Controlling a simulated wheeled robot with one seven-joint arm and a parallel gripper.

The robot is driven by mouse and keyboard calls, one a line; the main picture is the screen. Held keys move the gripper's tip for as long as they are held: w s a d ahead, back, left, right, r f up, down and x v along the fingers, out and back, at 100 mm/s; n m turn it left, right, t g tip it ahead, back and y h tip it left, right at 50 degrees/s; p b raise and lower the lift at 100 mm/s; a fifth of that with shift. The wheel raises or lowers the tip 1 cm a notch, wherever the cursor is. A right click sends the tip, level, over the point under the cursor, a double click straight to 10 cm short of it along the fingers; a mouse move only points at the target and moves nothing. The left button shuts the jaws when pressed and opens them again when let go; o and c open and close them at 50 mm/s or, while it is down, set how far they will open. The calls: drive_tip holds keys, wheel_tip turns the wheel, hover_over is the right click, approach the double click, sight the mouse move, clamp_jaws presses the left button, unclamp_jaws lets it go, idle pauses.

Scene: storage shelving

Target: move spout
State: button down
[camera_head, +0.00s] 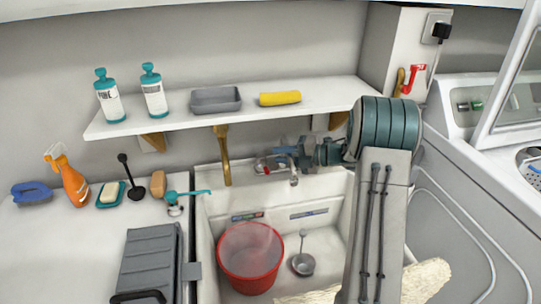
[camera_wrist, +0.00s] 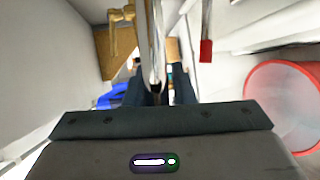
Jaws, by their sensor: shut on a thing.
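The metal spout (camera_head: 294,179) belongs to the tap on the back wall of the sink. My gripper (camera_head: 287,153) reaches in from the right at the spout, below the shelf. In the wrist view, the shiny spout (camera_wrist: 153,45) runs down from the top edge to between the two dark fingers of my gripper (camera_wrist: 158,92). The fingers are shut on it. The exact contact is partly hidden by the fingers. A red part (camera_head: 262,166) of the tap shows just left of my gripper in the head view.
The white shelf (camera_head: 330,95) runs close above my gripper. A brown brush (camera_head: 224,155) hangs left of it. The sink holds a red bucket (camera_head: 250,277) and a grey metal strainer (camera_head: 302,264). A washing machine (camera_head: 455,190) stands at the right.

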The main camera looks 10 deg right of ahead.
drive_tip(key=shift+s+d+n+g+y, duration=0.1)
drive_tip(key=shift+d+n+g+y, duration=0.3)
drive_tip(key=shift+d+n+g, duration=0.4)
drive_tip(key=c, duration=1.2)
unclamp_jaws()
drive_tip(key=shift+c, duration=0.2)
drive_tip(key=v, duration=1.3)
drive_tip(key=shift+s+d+b, duration=0.15)
drive_tip(key=shift+d+b, duration=0.2)
drive_tip(key=shift+r, duration=0.1)
